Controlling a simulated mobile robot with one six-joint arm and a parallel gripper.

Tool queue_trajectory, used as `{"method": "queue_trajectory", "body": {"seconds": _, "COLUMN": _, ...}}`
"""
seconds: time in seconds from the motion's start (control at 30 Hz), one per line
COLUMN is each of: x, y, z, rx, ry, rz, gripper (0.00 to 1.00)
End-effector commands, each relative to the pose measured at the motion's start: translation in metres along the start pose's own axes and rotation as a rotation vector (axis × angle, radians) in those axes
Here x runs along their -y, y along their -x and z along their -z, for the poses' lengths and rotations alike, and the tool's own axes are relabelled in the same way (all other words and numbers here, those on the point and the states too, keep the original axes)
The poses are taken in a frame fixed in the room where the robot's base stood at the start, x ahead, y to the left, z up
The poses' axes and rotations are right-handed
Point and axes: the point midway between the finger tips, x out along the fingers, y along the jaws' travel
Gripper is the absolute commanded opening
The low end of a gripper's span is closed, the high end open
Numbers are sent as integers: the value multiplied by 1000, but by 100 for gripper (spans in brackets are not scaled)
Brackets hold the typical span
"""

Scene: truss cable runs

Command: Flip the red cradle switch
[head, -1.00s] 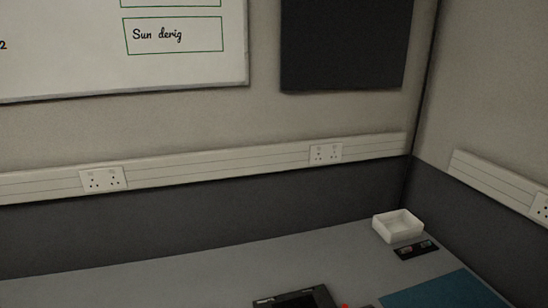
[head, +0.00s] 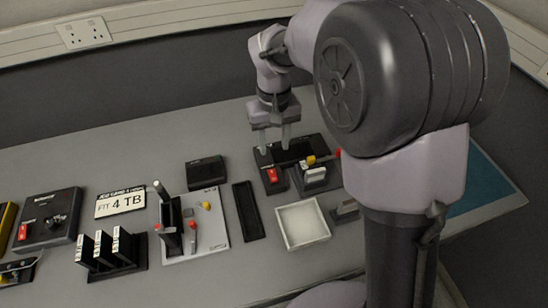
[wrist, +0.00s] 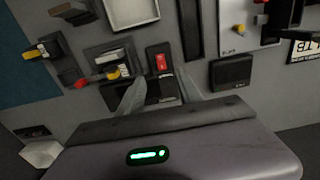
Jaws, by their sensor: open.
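A red rocker switch (head: 272,176) sits on a black cradle unit (head: 283,187) on the grey desk. In the wrist view the same red switch (wrist: 162,62) shows just beyond the fingertips, roughly between them and slightly right of centre. My gripper (head: 274,147) points down above the back of the cradle unit, its two pale fingers apart with nothing between them. In the wrist view my gripper (wrist: 160,88) is open, and its fingers hide part of the unit. Whether a fingertip touches the unit cannot be told.
A grey and yellow piece (head: 314,172) stands right beside the switch. A white tray (head: 303,224) and a narrow black tray (head: 248,211) are nearby. Another red switch (head: 22,232) is on a black box (head: 50,215) at far left. Bare desk lies behind the row.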

Motion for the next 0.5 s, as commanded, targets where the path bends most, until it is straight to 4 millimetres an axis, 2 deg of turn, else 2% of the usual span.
{"method": "queue_trajectory", "body": {"seconds": 0.03, "x": 0, "y": -22, "z": -1, "rx": 3, "ry": 1, "rz": -1, "gripper": 42}}
{"method": "queue_trajectory", "body": {"seconds": 0.2, "x": 0, "y": -76, "z": -1, "rx": 2, "ry": 0, "rz": 0, "gripper": 42}}
{"method": "queue_trajectory", "body": {"seconds": 0.4, "x": 0, "y": -124, "z": -1, "rx": 1, "ry": -2, "rz": 1, "gripper": 42}}
{"method": "queue_trajectory", "body": {"seconds": 0.5, "x": 0, "y": -136, "z": -1, "rx": 1, "ry": -2, "rz": 0, "gripper": 42}}
